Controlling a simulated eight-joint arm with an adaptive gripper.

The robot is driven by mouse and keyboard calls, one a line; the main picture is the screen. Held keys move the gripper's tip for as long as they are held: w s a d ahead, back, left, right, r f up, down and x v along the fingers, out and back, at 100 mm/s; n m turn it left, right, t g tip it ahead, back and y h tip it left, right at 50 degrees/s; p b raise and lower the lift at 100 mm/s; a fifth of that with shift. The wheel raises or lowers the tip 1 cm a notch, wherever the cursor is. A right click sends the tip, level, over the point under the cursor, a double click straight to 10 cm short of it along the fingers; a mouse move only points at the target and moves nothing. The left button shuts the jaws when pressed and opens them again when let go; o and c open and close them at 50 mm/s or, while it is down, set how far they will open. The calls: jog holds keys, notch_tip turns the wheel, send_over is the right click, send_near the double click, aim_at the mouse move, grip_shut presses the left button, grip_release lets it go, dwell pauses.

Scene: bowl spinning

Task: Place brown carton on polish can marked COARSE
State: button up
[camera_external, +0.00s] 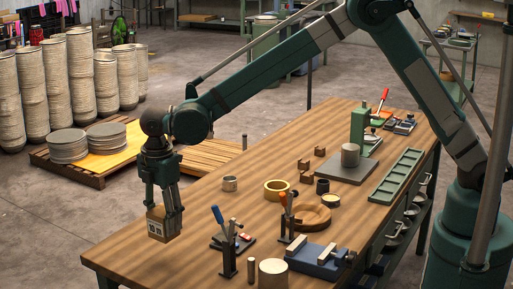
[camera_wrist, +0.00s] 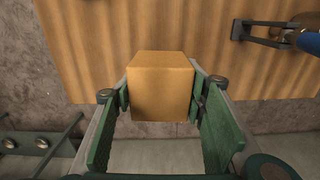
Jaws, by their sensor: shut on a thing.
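The brown carton (camera_external: 162,225) is a small box with a pale printed label on one side. My gripper (camera_external: 166,210) is shut on it and holds it at the table's left edge. In the wrist view the carton (camera_wrist: 160,90) sits between the two green fingers of my gripper (camera_wrist: 160,97). No COARSE marking is legible, so I cannot tell which can bears it.
Upright clamps with blue (camera_external: 217,214) and orange (camera_external: 283,198) handles stand near the front. The table's left end is mostly clear.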

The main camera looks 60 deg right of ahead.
jog(key=w+d+r+m, duration=0.2)
jog(key=w+d, duration=0.1)
jog(key=d, duration=1.1)
jog(key=w+d+r+m, duration=0.1)
jog(key=w+d+m, duration=0.15)
jog(key=d, duration=1.15)
jog(key=s+d+r+m+p, duration=0.1)
jog(key=d+m, duration=0.1)
jog(key=d, duration=1)
jog(key=d+r+m, duration=0.2)
jog(key=d, duration=1)
jog(key=s+d+r+m, duration=0.1)
jog(key=s+d+m, duration=0.2)
jog(key=s+d, duration=0.5)
jog(key=s+d+r+m+p, duration=0.1)
jog(key=s+d+m, duration=0.2)
jog(key=s+d, duration=0.6)
jog(key=s+d+r+m, duration=0.2)
jog(key=s+d, duration=0.6)
jog(key=d, duration=1.7)
jog(key=shift+s+m, duration=0.3)
jog(key=shift+m, duration=0.15)
jog(key=shift+f, duration=2.95)
